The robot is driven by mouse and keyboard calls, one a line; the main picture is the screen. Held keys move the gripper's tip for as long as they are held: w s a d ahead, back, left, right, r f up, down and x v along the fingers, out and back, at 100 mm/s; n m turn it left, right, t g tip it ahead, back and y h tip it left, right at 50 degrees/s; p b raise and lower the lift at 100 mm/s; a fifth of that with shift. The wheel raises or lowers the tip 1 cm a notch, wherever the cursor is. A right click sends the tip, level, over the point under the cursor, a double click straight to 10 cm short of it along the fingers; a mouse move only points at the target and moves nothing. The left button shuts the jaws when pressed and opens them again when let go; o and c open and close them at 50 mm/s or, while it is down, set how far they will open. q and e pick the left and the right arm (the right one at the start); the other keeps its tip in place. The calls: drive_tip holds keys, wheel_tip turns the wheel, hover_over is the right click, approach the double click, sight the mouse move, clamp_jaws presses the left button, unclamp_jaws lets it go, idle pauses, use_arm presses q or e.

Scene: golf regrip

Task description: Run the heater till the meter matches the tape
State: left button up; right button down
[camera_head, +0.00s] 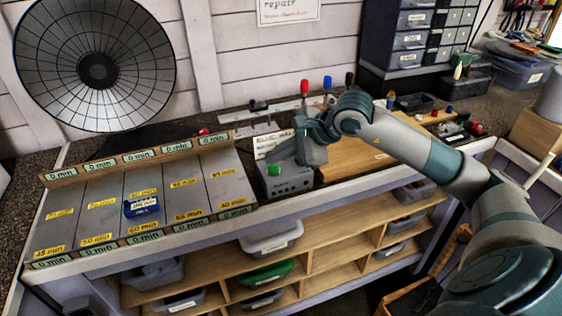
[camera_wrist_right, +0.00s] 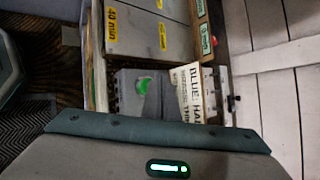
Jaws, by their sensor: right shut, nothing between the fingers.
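A large dark round dish heater (camera_head: 97,70) stands at the back left. In front is a sloping grey panel of several bays (camera_head: 205,190), with yellow minute tapes such as a 60 min tape (camera_head: 142,227). Green-lit meters such as this one (camera_head: 145,237) along both edges read 0 min. A blue labelled block (camera_head: 141,207) lies in the 60 min bay. A grey box with a green button (camera_head: 274,170) stands right of the panel; the button also shows in the wrist view (camera_wrist_right: 143,85). My right gripper (camera_head: 308,155) is shut and empty at the box's right side. My left gripper is out of view.
A "BLUE HA..." card (camera_head: 272,143) stands behind the box. Red, blue and black-topped tools (camera_head: 305,88) stand at the back. A wooden board (camera_head: 365,155) lies to the right. Shelves with bins (camera_head: 270,240) are below the bench top.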

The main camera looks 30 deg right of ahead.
sight(271, 169)
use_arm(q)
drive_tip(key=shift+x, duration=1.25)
use_arm(e)
wheel_tip(271, 169, down, 2)
drive_tip(key=shift+f, duration=0.1)
drive_tip(key=shift+w+a+r+p, duration=0.1)
drive_tip(key=shift+a+r+p, duration=0.2)
drive_tip(key=shift+r, duration=0.55)
drive_tip(key=shift+w+a+r+p, duration=0.15)
drive_tip(key=shift+r+p, duration=0.3)
drive_tip(key=shift+r, duration=0.35)
drive_tip(key=shift+w+a+r+p, duration=0.15)
drive_tip(key=shift+r+p, duration=0.2)
drive_tip(key=shift+r, duration=0.5)
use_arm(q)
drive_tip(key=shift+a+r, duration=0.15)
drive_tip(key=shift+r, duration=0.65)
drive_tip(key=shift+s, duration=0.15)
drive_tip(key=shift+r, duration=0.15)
use_arm(e)
drive_tip(key=shift+r, duration=0.15)
